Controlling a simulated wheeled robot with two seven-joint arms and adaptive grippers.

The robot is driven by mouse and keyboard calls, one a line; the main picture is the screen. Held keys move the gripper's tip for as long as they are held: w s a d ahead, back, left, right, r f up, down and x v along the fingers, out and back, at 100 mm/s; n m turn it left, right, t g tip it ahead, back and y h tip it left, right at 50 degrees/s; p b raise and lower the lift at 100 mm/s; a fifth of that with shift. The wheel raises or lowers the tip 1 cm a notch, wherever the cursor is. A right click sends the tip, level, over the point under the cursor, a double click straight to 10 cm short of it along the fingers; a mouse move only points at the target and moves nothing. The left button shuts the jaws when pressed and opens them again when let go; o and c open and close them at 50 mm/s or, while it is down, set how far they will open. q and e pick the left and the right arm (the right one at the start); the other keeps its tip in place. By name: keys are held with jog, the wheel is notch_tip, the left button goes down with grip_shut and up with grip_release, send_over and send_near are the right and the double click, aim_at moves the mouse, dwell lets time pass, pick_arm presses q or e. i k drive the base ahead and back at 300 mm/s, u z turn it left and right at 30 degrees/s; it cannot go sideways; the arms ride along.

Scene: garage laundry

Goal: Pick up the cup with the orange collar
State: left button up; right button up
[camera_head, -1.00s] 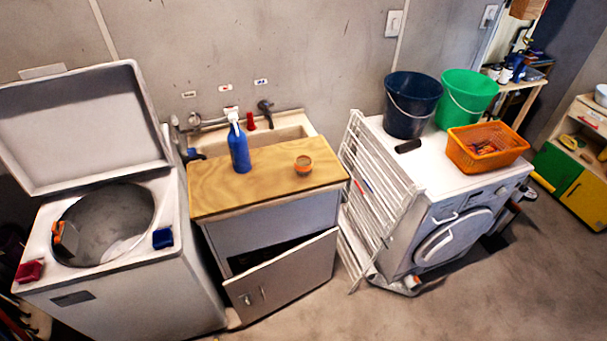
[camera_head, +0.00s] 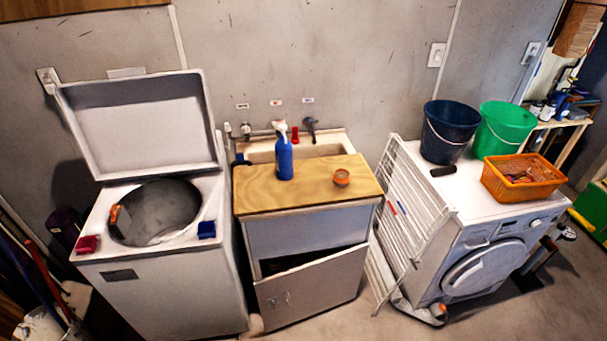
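A small cup with an orange collar (camera_head: 341,177) stands on the right part of the wooden board (camera_head: 262,203) over the sink cabinet. A blue spray bottle (camera_head: 284,158) with a white head stands on the same board, to the left of the cup and apart from it. Neither of my grippers shows in the head view.
An open top-loading washer (camera_head: 165,290) stands left of the cabinet. The cabinet door (camera_head: 310,290) hangs partly open at the front. A white drying rack (camera_head: 402,215) leans between the cabinet and the front-loading washer (camera_head: 490,225), which carries two buckets and an orange basket (camera_head: 522,190). Floor shows in front.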

aim_at(342, 180)
jog(key=u, duration=0.4)
jog(key=i, duration=1.05)
jog(key=z, duration=0.35)
